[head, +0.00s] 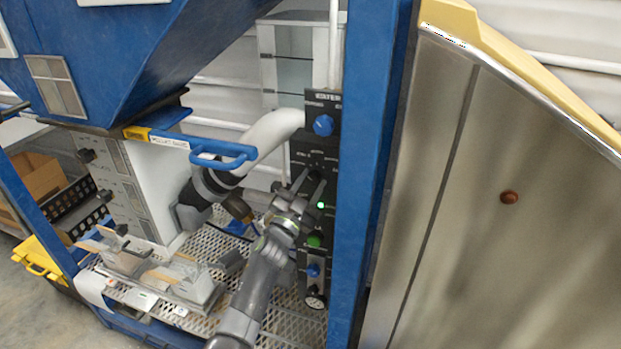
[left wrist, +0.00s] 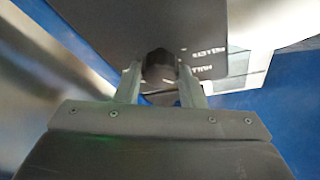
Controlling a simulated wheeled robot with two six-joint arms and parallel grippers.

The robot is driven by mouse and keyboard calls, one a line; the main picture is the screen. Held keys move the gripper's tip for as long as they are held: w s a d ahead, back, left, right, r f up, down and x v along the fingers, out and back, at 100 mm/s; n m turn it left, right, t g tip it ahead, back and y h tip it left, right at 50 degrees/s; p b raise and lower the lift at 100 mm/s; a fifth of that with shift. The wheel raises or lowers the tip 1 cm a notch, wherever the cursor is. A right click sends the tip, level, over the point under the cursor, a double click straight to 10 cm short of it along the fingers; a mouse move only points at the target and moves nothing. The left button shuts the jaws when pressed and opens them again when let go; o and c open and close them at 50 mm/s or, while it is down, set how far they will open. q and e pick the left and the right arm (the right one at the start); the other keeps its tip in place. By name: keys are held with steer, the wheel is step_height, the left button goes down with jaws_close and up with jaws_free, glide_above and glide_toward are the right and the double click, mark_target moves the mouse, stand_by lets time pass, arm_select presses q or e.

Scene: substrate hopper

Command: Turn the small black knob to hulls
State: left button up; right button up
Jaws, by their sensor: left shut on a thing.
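The black control panel (head: 322,125) stands upright against the blue post. The small black knob (left wrist: 158,66) is between the two fingertips of my left gripper in the left wrist view. My left gripper (left wrist: 158,74) is shut on the knob, one finger on each side. In the head view my left gripper (head: 309,183) reaches the middle of the panel, and its fingers partly hide the knob. White lettering shows on the panel beside the knob, too blurred in the head view to read. The knob's pointer direction cannot be made out. My right gripper is not seen.
A large blue knob (head: 323,125) is above on the panel. A green button (head: 314,241) and a smaller blue knob (head: 313,270) are below. A blue handle (head: 222,155) juts out to the left. A blue post (head: 362,170) stands close on the right.

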arm_select(q)
steer(key=shift+m, duration=0.3)
steer(key=o, duration=1)
steer(key=v, duration=1.7)
steer(key=shift+s+a+f, duration=0.1)
steer(key=shift+s+a, duration=0.05)
steer(key=shift+a, duration=0.05)
